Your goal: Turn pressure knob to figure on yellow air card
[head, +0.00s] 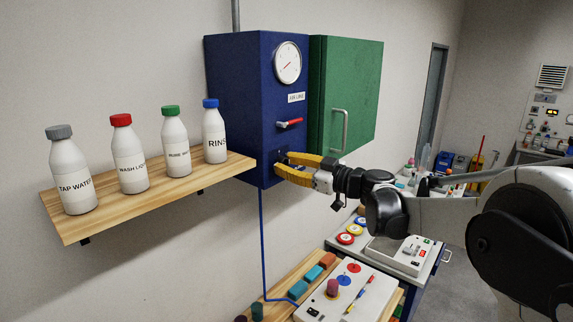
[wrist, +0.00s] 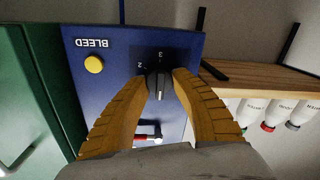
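A dark pressure knob (wrist: 158,86) with a pale line sits on the blue cabinet (head: 232,110), below the gauge (head: 288,62) and the red-handled valve (head: 289,123). In the wrist view, which is upside down, the figures 2 and 3 show beside the knob. My gripper (wrist: 160,80) has its yellow fingers apart, one on each side of the knob. I cannot tell whether they touch it. In the head view my gripper (head: 281,163) reaches the cabinet's lower front and mostly hides the knob. I cannot make out a yellow air card in either view.
A yellow button (wrist: 93,64) marked BLEED is beside the knob. A green cabinet (head: 345,95) with a handle adjoins on the right. A wooden shelf (head: 225,172) with several bottles is on the left. A cluttered bench with a white device (head: 350,290) stands below.

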